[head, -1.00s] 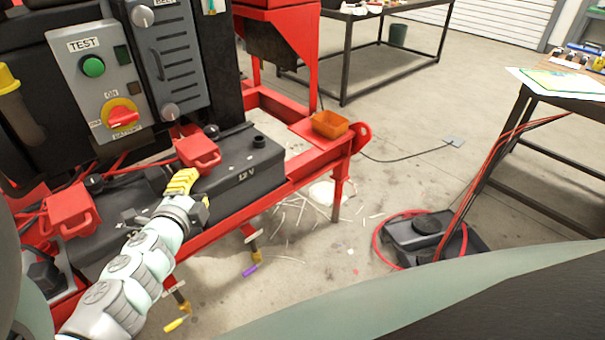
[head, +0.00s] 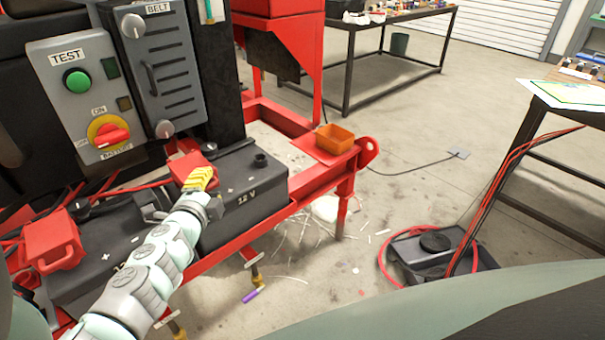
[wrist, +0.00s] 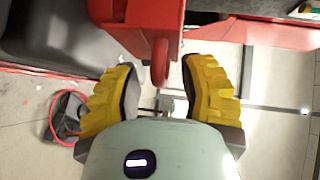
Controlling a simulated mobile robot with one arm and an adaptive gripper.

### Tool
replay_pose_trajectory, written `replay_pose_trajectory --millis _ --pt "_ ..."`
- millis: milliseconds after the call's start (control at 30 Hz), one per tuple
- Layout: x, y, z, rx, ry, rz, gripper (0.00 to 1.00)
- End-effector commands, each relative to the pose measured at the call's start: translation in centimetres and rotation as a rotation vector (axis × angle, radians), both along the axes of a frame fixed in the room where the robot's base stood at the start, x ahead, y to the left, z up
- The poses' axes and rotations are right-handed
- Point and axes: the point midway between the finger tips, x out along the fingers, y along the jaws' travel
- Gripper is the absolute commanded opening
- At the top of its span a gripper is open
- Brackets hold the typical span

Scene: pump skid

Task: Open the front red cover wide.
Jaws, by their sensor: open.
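Two red covers sit on the black batteries. One red cover (head: 184,164) is on the battery marked 12 V (head: 246,180), and the other red cover (head: 53,240) is at the lower left. Both look closed. I cannot tell for sure which is called front. My gripper (head: 203,179) has yellow fingers and is at the right end of the 12 V battery's cover, partly hiding it. In the wrist view, my gripper (wrist: 160,92) is open, with one finger on each side of the red tab (wrist: 160,64) hanging from the cover (wrist: 145,18). The fingers look apart from the tab.
A grey panel (head: 72,100) with a green button and red rotary switch stands behind the batteries. An orange bin (head: 335,138) sits on the red frame (head: 315,176) at right. The floor to the right has a black device (head: 440,258) with red cables.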

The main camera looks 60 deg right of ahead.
Motion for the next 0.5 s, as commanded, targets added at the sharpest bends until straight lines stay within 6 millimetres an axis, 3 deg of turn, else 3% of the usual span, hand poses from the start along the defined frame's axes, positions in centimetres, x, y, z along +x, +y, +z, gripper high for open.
replay_pose_trajectory --millis 67,433,500 --pt "-0.1 -0.09 0.01 -0.001 0.0 -0.003 0.38" --pt "-0.04 -0.04 0.02 0.0 0.0 -0.002 0.0" --pt "-0.03 -0.02 0.01 0.0 0.0 -0.001 0.0"
